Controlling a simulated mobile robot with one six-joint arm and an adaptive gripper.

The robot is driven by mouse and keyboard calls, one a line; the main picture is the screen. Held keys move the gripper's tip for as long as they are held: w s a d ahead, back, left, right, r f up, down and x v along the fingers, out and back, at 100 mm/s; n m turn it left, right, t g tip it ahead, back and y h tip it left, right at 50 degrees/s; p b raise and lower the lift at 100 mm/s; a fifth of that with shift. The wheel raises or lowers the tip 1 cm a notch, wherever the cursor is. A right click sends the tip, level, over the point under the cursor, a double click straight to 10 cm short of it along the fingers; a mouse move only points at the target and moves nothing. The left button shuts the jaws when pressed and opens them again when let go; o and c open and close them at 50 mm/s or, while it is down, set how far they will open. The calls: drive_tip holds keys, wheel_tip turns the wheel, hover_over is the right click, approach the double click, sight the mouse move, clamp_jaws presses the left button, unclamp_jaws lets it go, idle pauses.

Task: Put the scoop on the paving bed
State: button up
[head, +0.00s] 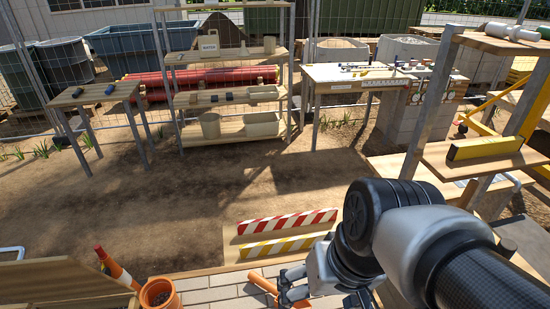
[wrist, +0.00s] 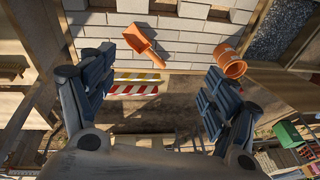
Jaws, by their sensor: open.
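The orange scoop (wrist: 140,40) lies on the light pavers of the paving bed (wrist: 185,47) in the wrist view. In the head view part of the scoop (head: 262,283) shows at the bottom, partly hidden by my gripper (head: 290,286). In the wrist view my gripper (wrist: 160,62) has its fingers wide apart with nothing between them. The scoop appears beyond the fingertips, nearer the left finger, and no contact shows. The paving bed (head: 222,294) is partly cut off by the head view's lower edge.
An orange bucket (head: 158,294) and an orange-and-white cone (head: 117,268) stand left of the scoop. Red-white (head: 287,221) and yellow-white (head: 283,246) striped boards lie behind the bed. A wooden shelf (head: 470,160) stands close on the right. Open dirt lies beyond.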

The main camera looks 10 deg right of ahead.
drive_tip(key=shift+s+d+r+n+t+h, duration=0.7)
drive_tip(key=shift+s+d+r+t, duration=0.1)
drive_tip(key=shift+s+r+t, duration=0.15)
